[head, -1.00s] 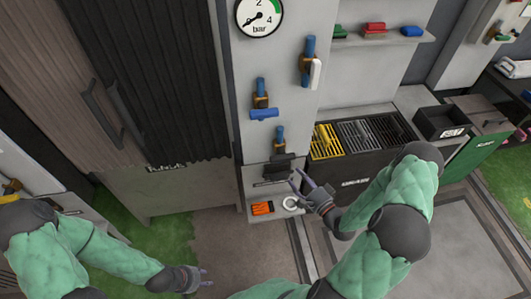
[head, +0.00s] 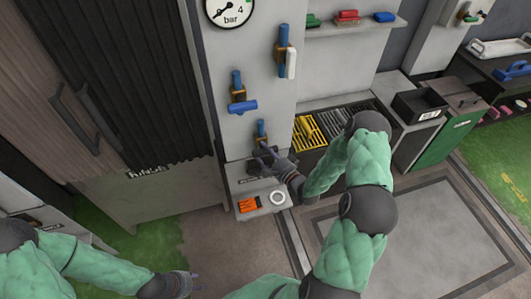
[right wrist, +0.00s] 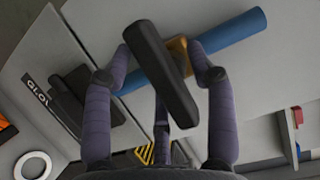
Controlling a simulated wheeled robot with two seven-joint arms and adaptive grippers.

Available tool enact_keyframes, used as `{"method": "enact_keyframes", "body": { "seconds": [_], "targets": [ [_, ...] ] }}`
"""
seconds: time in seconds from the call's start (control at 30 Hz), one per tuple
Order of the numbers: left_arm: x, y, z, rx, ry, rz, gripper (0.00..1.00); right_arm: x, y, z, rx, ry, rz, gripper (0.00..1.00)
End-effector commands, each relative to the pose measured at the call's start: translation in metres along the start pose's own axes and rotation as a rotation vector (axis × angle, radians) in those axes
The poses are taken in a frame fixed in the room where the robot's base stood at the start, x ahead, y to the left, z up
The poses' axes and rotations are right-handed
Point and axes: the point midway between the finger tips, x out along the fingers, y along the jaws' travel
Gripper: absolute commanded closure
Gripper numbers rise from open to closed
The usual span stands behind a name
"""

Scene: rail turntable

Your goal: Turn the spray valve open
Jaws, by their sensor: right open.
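The lowest of three valves on the grey panel has a black lever handle (right wrist: 160,75), a brass body (right wrist: 181,54) and a blue pipe (right wrist: 232,36). In the head view its blue pipe (head: 261,128) shows, but my right gripper mostly covers the handle. My right gripper (head: 262,155) is open at this valve. In the right wrist view, its fingers (right wrist: 160,65) stand either side of the black handle, with gaps visible. No label naming the spray valve is readable. My left gripper (head: 195,281) is open and empty, low over the floor.
Above are a valve with a blue handle (head: 242,106) and one with a white handle (head: 291,64), below a pressure gauge (head: 229,8). A ledge below holds an orange item (head: 249,204) and a white ring (head: 278,198). A bin with yellow grating (head: 308,133) stands right.

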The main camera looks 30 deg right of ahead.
Motion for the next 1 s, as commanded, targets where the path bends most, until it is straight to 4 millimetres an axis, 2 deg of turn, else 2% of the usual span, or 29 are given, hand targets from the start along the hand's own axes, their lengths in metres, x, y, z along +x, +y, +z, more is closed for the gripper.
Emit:
{"method": "enact_keyframes", "body": {
  "seconds": [0.17,0.3,0.33,0.37,0.73,1.0],
  "targets": [
    [-0.0002,0.0000,0.0000,0.000,0.000,0.000,0.60,-0.0001,-0.0001,-0.0001,0.000,0.000,0.000,0.43],
    [-0.0001,0.0000,0.0000,0.000,0.000,0.000,0.60,-0.0002,0.0000,0.0000,0.000,0.000,0.000,0.83],
    [-0.0001,0.0000,0.0000,0.000,0.000,0.000,0.60,-0.0002,0.0000,-0.0001,0.000,0.000,0.000,0.91],
    [-0.0001,0.0000,0.0000,0.000,0.000,0.000,0.60,-0.0003,0.0000,-0.0001,0.000,0.000,0.000,0.94],
    [-0.0020,0.0007,0.0001,0.000,0.000,0.000,0.60,-0.0005,-0.0006,-0.0004,-0.037,0.000,0.015,0.95],
    [-0.0084,0.0030,0.0003,0.000,0.000,0.000,0.60,-0.0011,-0.0013,-0.0010,-0.185,0.000,0.079,0.95]
  ]
}}
